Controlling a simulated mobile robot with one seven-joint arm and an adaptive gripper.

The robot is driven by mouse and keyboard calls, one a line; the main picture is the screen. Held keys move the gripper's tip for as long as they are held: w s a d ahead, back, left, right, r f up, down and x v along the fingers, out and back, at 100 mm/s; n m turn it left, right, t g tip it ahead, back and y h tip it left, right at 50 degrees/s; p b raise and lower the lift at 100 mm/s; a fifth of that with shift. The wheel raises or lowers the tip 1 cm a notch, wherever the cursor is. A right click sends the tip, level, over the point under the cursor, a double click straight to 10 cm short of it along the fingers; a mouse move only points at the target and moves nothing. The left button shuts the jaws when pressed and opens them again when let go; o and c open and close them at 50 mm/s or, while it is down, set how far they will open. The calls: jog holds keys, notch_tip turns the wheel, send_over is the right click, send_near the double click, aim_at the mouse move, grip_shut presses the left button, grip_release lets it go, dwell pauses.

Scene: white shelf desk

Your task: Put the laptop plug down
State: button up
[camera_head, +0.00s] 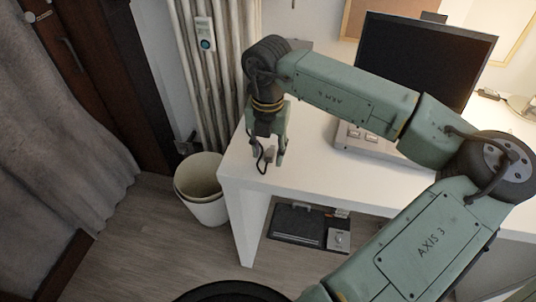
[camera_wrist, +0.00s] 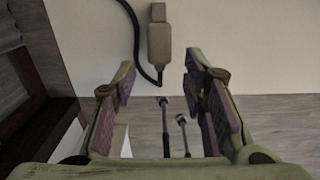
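The laptop plug (camera_wrist: 159,43) is a small grey block with a dark cable, lying on the white desk (camera_wrist: 230,40) near its edge in the wrist view. My gripper (camera_wrist: 160,75) is open, with its purple-padded fingers apart. The plug lies just beyond the fingertips, roughly in line with the gap, and no finger visibly grips it. In the head view my gripper (camera_head: 268,150) points down at the desk's left end, with the plug (camera_head: 270,153) small and partly hidden beside the fingers.
A laptop with a black screen (camera_head: 415,60) stands on the desk behind my arm. A pale bin (camera_head: 200,185) stands on the floor left of the desk. A radiator (camera_head: 205,90) is behind. A dark flat device (camera_head: 297,226) sits below the desktop. Bare desktop lies right of the gripper.

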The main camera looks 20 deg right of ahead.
aim_at(267, 166)
notch_tip(267, 166, up, 10)
jog(key=b, duration=0.1)
jog(key=shift+a, duration=0.1)
